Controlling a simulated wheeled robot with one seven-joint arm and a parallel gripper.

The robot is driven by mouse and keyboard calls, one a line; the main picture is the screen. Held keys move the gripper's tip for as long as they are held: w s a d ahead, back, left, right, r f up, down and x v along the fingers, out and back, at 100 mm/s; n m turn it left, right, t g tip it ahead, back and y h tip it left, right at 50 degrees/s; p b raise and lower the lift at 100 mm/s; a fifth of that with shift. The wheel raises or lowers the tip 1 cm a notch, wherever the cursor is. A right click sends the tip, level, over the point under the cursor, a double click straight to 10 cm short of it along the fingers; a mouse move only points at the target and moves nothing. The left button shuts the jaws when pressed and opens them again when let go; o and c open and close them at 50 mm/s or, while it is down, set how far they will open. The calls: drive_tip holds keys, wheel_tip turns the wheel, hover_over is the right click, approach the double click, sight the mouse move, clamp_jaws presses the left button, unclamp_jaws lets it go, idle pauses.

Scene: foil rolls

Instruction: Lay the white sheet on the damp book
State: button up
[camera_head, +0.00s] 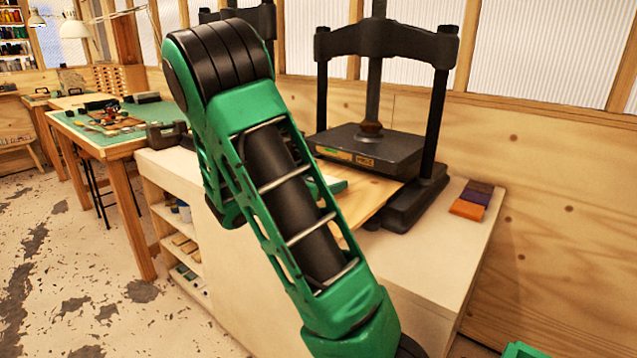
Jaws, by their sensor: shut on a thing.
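My green and black arm crosses the middle of the view and bends down behind itself at the left. My gripper is not visible; my own arm blocks the space behind it. I cannot make out a white sheet. A small teal-green piece (337,184) shows just right of my arm, over a pale wooden board (372,192) at the press. I cannot tell whether it is a book or part of my wrist. No book can be clearly recognised as the damp one.
A black book press (385,145) stands on the pale worktop (450,250) against the wooden wall. A bench with a green mat (95,126) stands farther left.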

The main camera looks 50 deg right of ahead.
drive_tip(key=shift+f, duration=0.15)
drive_tip(key=o, duration=0.9)
drive_tip(key=shift+o, duration=0.2)
drive_tip(key=shift+a, duration=0.1)
drive_tip(key=v, duration=1.1)
drive_tip(key=shift+s+a+r, duration=0.1)
drive_tip(key=shift+a+r, duration=0.2)
drive_tip(key=shift+a, duration=0.05)
